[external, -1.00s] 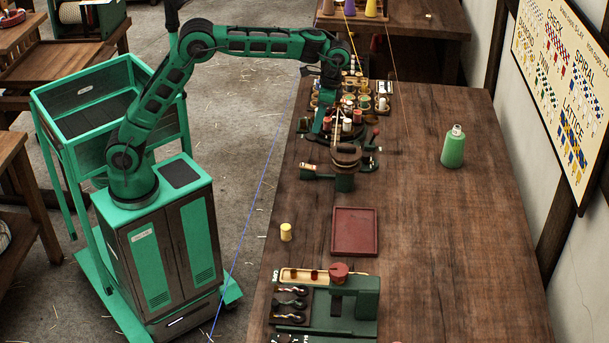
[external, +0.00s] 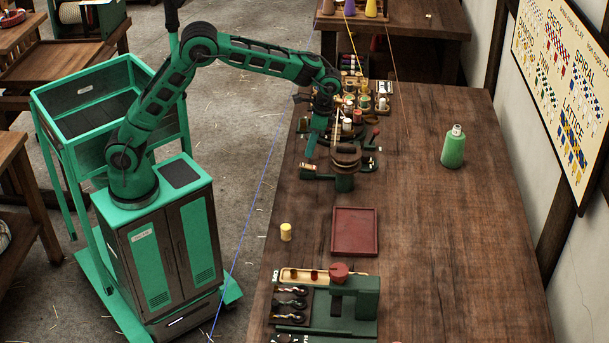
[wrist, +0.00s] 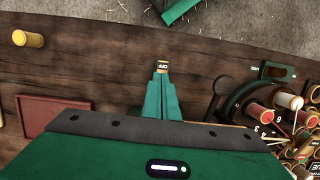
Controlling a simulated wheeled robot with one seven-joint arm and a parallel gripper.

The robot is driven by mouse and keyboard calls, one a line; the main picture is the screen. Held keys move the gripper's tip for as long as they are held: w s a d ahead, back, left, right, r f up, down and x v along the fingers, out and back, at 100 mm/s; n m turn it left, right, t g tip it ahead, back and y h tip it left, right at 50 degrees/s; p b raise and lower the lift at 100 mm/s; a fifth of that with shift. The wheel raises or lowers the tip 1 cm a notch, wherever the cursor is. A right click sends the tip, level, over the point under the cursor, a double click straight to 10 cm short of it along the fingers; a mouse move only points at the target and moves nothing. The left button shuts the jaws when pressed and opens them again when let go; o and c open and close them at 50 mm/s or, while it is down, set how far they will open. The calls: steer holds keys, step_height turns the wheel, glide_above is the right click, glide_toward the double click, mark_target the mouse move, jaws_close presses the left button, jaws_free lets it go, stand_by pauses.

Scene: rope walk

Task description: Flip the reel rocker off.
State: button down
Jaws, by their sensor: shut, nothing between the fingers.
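The reel rocker (wrist: 162,65) is a small block with a light label that seems to read OFF, just beyond my fingertips in the wrist view. In the external view it appears to be the small switch (external: 305,168) at the left end of the green reel stand (external: 343,183), below the brown reel (external: 346,157). My gripper (wrist: 161,74) is shut and empty, its green fingers pointing at the rocker. In the external view my gripper (external: 309,154) hangs just above the switch. I cannot tell whether the tips touch it. The fingers hide part of the rocker.
A red tray (external: 354,232) and a yellow spool (external: 286,232) lie nearer the camera, before a green bench device (external: 355,305). Bobbins (external: 365,102) crowd the table behind the reel. A green bottle (external: 453,147) stands right. The table's right side is mostly clear.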

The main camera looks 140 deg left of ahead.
mark_target(305, 166)
steer(key=shift+x, duration=2.15)
